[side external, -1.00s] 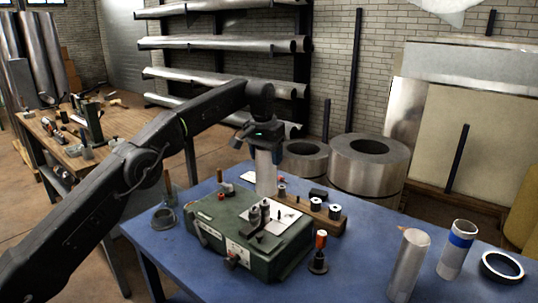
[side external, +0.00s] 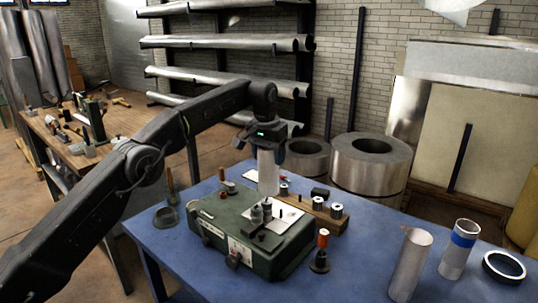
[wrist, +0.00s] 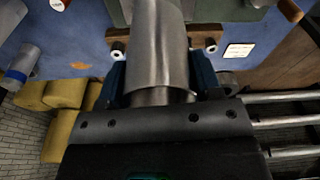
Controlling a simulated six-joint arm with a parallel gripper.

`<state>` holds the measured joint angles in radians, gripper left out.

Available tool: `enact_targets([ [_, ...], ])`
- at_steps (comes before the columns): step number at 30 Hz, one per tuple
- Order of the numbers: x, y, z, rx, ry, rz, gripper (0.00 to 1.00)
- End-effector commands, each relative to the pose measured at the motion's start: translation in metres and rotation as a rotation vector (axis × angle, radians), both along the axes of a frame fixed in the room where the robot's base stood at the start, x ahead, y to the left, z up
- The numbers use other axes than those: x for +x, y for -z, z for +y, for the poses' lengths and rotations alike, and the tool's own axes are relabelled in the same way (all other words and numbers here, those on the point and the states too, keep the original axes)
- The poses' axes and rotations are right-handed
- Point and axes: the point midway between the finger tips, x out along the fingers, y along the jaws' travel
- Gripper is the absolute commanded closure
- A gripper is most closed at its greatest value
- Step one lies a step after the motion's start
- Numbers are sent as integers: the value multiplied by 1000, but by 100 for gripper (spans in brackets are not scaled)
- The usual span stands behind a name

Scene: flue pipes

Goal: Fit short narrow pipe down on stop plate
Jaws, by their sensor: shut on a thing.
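My gripper (side external: 270,150) is shut on a short silver pipe (side external: 268,174), which hangs roughly upright. Its lower end appears just behind or above the dark fittings (side external: 261,211) on the green machine (side external: 226,220); contact cannot be judged. A pale flat plate (side external: 290,215), possibly the stop plate, lies on top of the machine. In the wrist view the pipe (wrist: 157,45) runs up the middle between my gripper's blue-sided fingers (wrist: 160,88), and its far end is out of frame.
A plain pipe (side external: 410,266), a blue-banded pipe (side external: 459,250) and a dark ring (side external: 503,267) stand at the right of the blue table (side external: 365,240). A wooden block (side external: 327,222) with spools sits behind the machine. A red-topped tool (side external: 321,252) stands in front.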

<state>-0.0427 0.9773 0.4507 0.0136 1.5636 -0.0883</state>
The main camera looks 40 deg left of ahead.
Motion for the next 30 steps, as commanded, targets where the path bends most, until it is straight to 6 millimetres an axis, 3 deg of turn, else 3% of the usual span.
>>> enact_targets([
  [17,0,2,0,0,0,-1,82],
  [30,0,17,0,0,0,0,82],
])
